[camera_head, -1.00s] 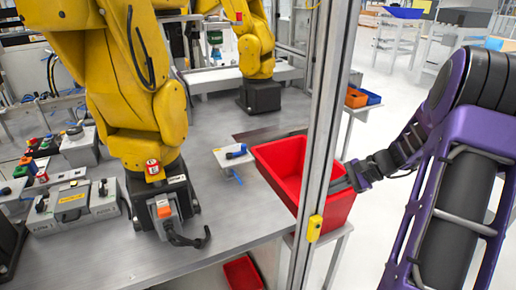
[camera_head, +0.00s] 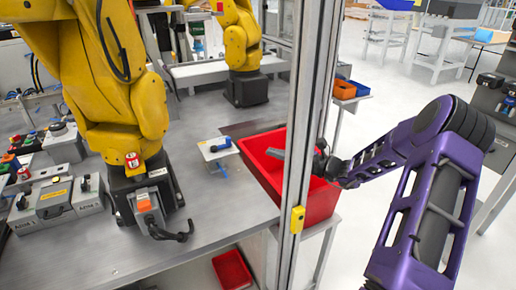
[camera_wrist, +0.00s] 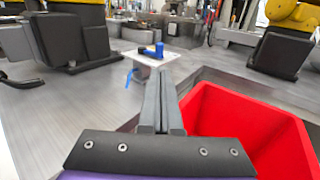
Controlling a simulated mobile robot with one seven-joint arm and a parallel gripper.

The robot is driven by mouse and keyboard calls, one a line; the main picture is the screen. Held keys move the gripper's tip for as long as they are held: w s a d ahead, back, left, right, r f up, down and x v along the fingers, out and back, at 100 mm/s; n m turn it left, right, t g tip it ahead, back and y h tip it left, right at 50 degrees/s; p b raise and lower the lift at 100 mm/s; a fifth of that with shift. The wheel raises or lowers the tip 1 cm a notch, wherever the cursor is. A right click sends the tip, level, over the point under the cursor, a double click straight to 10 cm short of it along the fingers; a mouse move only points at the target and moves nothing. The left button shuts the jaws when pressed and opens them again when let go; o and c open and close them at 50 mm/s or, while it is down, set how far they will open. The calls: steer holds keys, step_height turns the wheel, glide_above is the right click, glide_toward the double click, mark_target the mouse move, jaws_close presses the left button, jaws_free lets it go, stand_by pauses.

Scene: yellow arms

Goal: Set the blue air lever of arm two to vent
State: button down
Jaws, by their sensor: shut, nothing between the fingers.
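A small white panel (camera_head: 217,148) stands between the two yellow arms and the red bin. A blue fitting (camera_head: 221,144) sits on it, and a thin blue lever (camera_head: 220,168) hangs below its edge. In the wrist view the fitting (camera_wrist: 155,50) and the lever (camera_wrist: 131,76) are ahead, the lever left of my fingers. My gripper (camera_head: 276,153) is over the red bin, right of the panel and apart from it. Its fingers (camera_wrist: 162,88) are shut and empty. The post hides part of it in the head view.
The red bin (camera_head: 322,203) lies under my gripper. An upright metal post (camera_head: 302,130) with a yellow box (camera_head: 297,220) stands before my wrist. The near yellow arm (camera_head: 125,110) and far yellow arm (camera_head: 242,45) stand on the grey table (camera_head: 110,250). Control boxes (camera_head: 58,203) are at left.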

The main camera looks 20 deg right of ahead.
steer(key=x, duration=1.3)
steer(key=shift+w, duration=0.1)
